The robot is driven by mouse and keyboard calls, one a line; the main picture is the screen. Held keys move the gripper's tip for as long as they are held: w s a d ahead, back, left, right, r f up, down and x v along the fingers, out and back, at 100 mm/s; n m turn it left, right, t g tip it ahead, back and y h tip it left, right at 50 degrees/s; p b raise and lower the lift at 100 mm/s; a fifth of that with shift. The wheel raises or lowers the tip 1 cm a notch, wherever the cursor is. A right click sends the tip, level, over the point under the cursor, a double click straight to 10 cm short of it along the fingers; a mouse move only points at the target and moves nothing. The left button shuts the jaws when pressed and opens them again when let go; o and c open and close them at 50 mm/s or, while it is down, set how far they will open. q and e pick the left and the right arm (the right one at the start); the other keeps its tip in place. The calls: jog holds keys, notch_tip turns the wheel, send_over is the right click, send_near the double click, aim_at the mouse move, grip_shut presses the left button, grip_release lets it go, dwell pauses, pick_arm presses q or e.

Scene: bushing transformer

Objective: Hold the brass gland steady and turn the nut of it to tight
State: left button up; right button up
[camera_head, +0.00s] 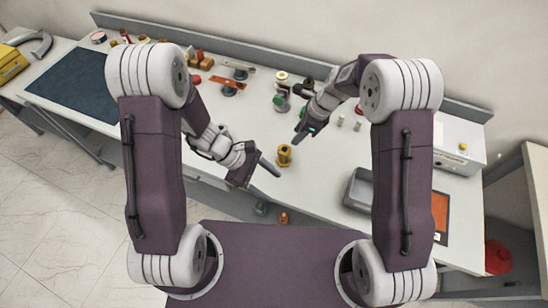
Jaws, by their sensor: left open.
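The brass gland (284,155) is a small yellow-brass piece standing upright on the white bench, near the middle of the view. My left gripper (269,167) is open, just left of the gland and slightly nearer the bench's front edge. A visible finger points toward the gland's lower side, with a small gap seeming to lie between them. My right gripper (301,134) hangs above and right of the gland, apart from it. Its fingers overlap in this view, so I cannot tell how far apart they are. The nut is too small to make out separately from the gland.
Several small parts, including an orange-red piece (229,83) and a green-based part (281,103), stand along the back of the bench. A grey tray (358,190) lies to the right. A dark mat (75,86) covers the left end. Bench around the gland is clear.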

aim_at(280, 158)
pick_arm(q)
jog(key=w+f+n+t, duration=0.2)
jog(key=w+f+n, duration=0.1)
jog(key=w+n, duration=0.1)
jog(key=w+f+n+t+h, duration=0.1)
jog(key=w+f+n+t, duration=0.2)
jog(key=w+n, duration=0.1)
jog(key=w+f+n+t, duration=0.2)
jog(key=w+f+n, duration=0.1)
jog(key=w+n, duration=0.1)
jog(key=shift+w+f+n+h, duration=0.15)
jog(key=shift+f+n+h, duration=0.25)
jog(key=shift+n, duration=0.2)
jog(key=w+t, duration=0.1)
jog(key=f+m+t, duration=0.1)
jog(key=shift+w+d+f+t, duration=0.1)
jog(key=shift+w+f+t, duration=0.15)
jog(key=shift+w+t, duration=0.1)
jog(key=shift+w+a+f+t+h, duration=0.1)
jog(key=shift+a+t+h, duration=0.15)
jog(key=shift+t+h, duration=0.1)
jog(key=shift+m, duration=0.3)
jog(key=x, duration=0.9)
pick_arm(e)
jog(key=shift+s+a+r, duration=0.1)
jog(key=shift+s, duration=0.05)
